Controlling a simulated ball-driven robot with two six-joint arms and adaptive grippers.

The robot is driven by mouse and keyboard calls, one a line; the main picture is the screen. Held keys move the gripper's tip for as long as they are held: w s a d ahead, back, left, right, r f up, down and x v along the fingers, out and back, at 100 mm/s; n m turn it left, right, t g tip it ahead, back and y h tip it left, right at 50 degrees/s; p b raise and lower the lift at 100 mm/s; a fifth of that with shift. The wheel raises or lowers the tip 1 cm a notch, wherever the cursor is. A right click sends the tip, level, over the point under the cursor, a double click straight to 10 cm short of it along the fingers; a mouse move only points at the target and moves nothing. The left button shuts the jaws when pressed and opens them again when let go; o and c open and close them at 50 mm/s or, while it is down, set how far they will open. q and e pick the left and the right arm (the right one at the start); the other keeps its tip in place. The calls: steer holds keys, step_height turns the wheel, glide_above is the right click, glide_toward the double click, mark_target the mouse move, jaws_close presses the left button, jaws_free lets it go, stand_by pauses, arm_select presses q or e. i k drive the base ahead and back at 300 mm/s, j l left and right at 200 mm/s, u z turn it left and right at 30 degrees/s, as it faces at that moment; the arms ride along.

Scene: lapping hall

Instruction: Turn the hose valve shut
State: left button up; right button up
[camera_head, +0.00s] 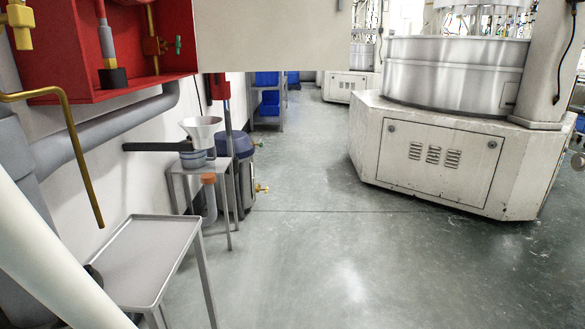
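A red wall box (55,65) is at the upper left. A brass valve (18,24) shows at its left, cut by the picture's edge. A second brass fitting with a small green handle (178,45) sits at the box's right side. A grey and red nozzle (108,50) with a brass and black lower end is between them. A small brass tap (262,188) is low on a blue and grey drum (243,175). I cannot tell which of these is the hose valve, or whether any is open. Neither gripper shows.
A bent brass pipe (80,150) hangs at the left. A grey tray table (145,255) is at the lower left. A large pale machine (440,150) stands at the right. The middle floor (320,250) is clear.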

mark_target(177, 45)
steer(key=i+u, duration=0.2)
steer(key=i, duration=0.25)
steer(key=i+u, duration=0.25)
steer(key=i, duration=0.15)
steer(key=i+l+u, duration=0.2)
steer(key=i, duration=0.25)
steer(key=i+l+u, duration=0.25)
steer(key=i, duration=0.15)
steer(key=i+u, duration=0.25)
